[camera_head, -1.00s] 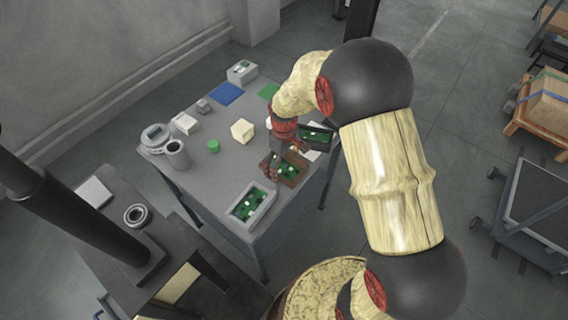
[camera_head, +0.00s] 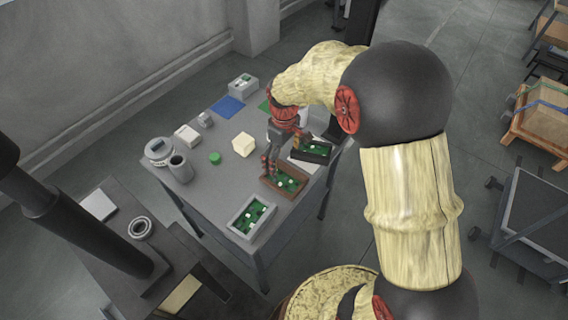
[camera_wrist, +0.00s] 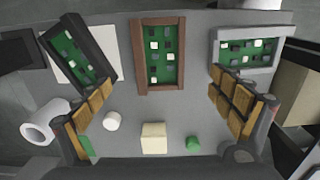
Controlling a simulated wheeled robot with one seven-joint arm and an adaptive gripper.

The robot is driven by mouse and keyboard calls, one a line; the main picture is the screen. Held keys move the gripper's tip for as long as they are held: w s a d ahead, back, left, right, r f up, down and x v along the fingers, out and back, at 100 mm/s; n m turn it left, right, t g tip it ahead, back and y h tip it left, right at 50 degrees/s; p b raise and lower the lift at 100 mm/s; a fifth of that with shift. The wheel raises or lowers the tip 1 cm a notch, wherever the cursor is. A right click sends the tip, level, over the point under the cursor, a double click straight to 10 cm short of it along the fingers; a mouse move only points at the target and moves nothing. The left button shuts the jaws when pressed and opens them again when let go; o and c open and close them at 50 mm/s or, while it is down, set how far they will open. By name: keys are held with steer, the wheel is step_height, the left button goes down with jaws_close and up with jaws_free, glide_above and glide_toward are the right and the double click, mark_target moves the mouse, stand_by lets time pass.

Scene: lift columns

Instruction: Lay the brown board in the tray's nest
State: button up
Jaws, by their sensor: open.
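The brown board (camera_head: 291,194), a green circuit panel with a brown frame, lies on the grey table. In the wrist view the brown board (camera_wrist: 140,62) is upright in the picture at top centre, between the finger lines. My gripper (camera_head: 282,160) is open above it, and the board partly shows below the fingers in the head view. In the wrist view my gripper (camera_wrist: 160,82) has its fingers wide apart, left and right of the board, holding nothing. A grey tray-like frame (camera_head: 233,222) with a green panel inside lies nearer the table's front edge. Which item has the nest I cannot tell.
A black-framed green board (camera_head: 318,157) lies tilted on a white sheet (camera_wrist: 109,68) beside the brown board. A cream block (camera_head: 243,145), a green cap (camera_head: 215,158) and a grey cup (camera_head: 181,170) stand to the left. A blue mat (camera_head: 228,107) lies farther back.

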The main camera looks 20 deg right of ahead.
steer(key=s+r+m+t, duration=0.2)
steer(key=s+r, duration=0.5)
steer(key=r, duration=0.3)
steer(key=s+r+m+t, duration=0.2)
steer(key=s+r, duration=0.4)
steer(key=r, duration=0.4)
steer(key=s+r+m+t, duration=0.1)
steer(key=s+r+m, duration=0.1)
steer(key=s, duration=0.8)
steer(key=shift+s+r+m+t, duration=0.2)
steer(key=shift+r+m+t, duration=0.1)
steer(key=shift+m, duration=0.1)
steer(key=shift+c, duration=0.8)
